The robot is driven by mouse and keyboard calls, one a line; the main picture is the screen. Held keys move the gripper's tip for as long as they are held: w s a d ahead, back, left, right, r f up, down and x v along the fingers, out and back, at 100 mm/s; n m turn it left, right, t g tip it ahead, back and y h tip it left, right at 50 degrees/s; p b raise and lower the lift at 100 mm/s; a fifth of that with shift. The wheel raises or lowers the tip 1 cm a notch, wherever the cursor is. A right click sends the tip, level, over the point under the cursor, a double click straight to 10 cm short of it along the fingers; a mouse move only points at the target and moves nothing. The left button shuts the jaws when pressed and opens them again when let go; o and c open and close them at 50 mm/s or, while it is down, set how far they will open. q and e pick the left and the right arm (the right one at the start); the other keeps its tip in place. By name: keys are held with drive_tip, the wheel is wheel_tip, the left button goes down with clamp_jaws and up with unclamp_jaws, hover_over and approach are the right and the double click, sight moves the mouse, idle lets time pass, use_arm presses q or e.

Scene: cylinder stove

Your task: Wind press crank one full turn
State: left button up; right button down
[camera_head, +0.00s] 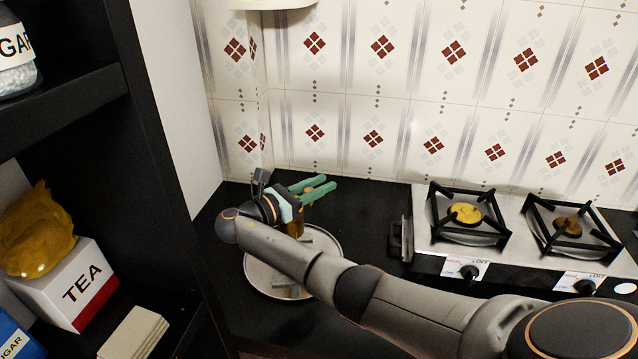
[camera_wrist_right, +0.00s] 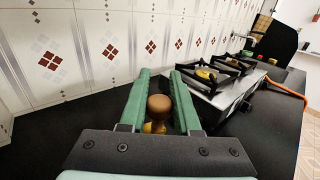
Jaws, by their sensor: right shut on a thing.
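My right gripper (camera_head: 329,183) has green fingers and reaches over the round pale tray (camera_head: 262,284) at the back left of the counter. In the right wrist view, the gripper (camera_wrist_right: 160,74) is shut with its fingers on either side of a brown rounded knob (camera_wrist_right: 158,104), the crank's handle. An amber-yellow part (camera_wrist_right: 152,128) shows just below the knob. In the head view the press is mostly hidden behind my wrist and hand; only an amber part (camera_head: 296,229) shows. My left gripper is not in view.
A gas stove (camera_head: 422,225) with two burners and knobs stands to the right. A dark shelf (camera_head: 165,150) at the left holds a tea box (camera_head: 80,290) and jars. The tiled wall (camera_head: 380,90) is close behind the gripper. Dark counter (camera_head: 370,205) lies free between tray and stove.

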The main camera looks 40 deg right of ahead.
drive_tip(key=m+g+b, duration=0.1)
drive_tip(key=g, duration=0.1)
drive_tip(key=s+a+m+g+b, duration=0.1)
drive_tip(key=g, duration=0.1)
drive_tip(key=m+g+b, duration=0.1)
drive_tip(key=g+b, duration=0.1)
drive_tip(key=shift+s+a+r+m+y, duration=0.1)
drive_tip(key=shift+s+a+m+y, duration=0.05)
drive_tip(key=shift+a+m+y, duration=0.2)
drive_tip(key=shift+a, duration=0.1)
idle(0.4)
drive_tip(key=c, duration=0.6)
unclamp_jaws()
drive_tip(key=shift+c, duration=0.2)
